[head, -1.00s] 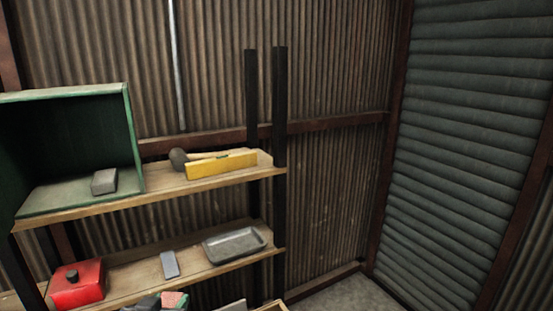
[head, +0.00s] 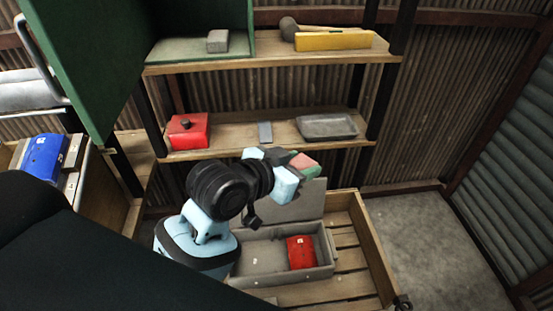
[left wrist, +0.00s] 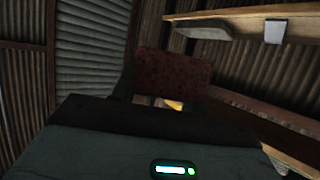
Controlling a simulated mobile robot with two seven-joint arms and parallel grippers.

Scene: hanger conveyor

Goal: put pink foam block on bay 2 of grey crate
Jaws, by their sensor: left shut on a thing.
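The pink foam block (head: 304,161) is held up between the fingers of my left gripper (head: 296,174), above the back part of the grey crate. In the left wrist view the block (left wrist: 173,82) shows dark reddish between the fingers, with nothing else touching it. The grey crate (head: 328,263) stands open on a wooden slatted surface, its lid raised at the back. A red box (head: 300,252) lies in its right part. My arm hides the crate's left part, and bay numbers cannot be read. My right gripper is not in view.
Behind are shelves with a red canister (head: 188,132), a grey tray (head: 327,127), a mallet (head: 290,27) and a yellow level (head: 333,40). A wooden side (head: 367,235) borders the crate's right. A blue object (head: 45,158) lies at left. Floor at right is clear.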

